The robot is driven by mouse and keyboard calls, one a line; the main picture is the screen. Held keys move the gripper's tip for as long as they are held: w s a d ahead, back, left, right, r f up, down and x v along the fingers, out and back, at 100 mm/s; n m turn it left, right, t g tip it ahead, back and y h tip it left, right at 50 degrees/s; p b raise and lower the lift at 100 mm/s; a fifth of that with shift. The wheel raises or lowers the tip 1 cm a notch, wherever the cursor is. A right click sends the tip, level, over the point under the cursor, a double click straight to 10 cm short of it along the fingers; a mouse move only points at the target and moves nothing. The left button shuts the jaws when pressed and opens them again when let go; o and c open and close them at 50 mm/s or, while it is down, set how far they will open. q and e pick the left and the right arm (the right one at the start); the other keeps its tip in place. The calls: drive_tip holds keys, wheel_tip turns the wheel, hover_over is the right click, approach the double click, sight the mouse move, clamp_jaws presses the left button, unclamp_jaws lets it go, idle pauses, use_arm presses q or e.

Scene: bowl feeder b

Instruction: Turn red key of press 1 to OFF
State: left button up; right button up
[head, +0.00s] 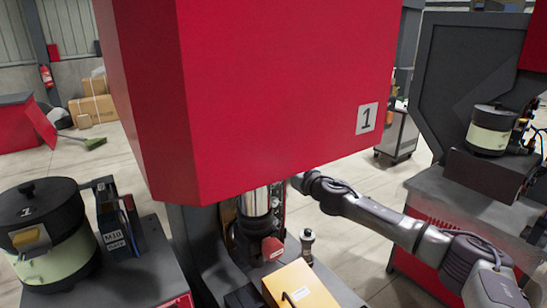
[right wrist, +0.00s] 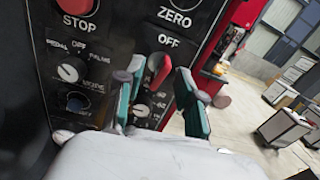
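Press 1 (head: 270,90) is the large red housing with a "1" label in the head view. Its black control panel (right wrist: 105,20) shows in the right wrist view, with a red key (right wrist: 159,70) under the word OFF. My right gripper (right wrist: 161,84) is open, with one teal-padded finger on each side of the red key. I cannot tell whether either finger touches it. In the head view my right arm reaches from the right behind the press, and its gripper is hidden. My left gripper is not in view.
A yellow box (head: 300,287) lies below the press. A bowl feeder (head: 48,240) stands at left. Open floor shows right of the panel.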

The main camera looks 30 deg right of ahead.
drive_tip(key=s+b, duration=0.1)
drive_tip(key=s, duration=0.6)
drive_tip(key=shift+d+b, duration=0.25)
drive_tip(key=shift+b, duration=0.05)
idle(0.5)
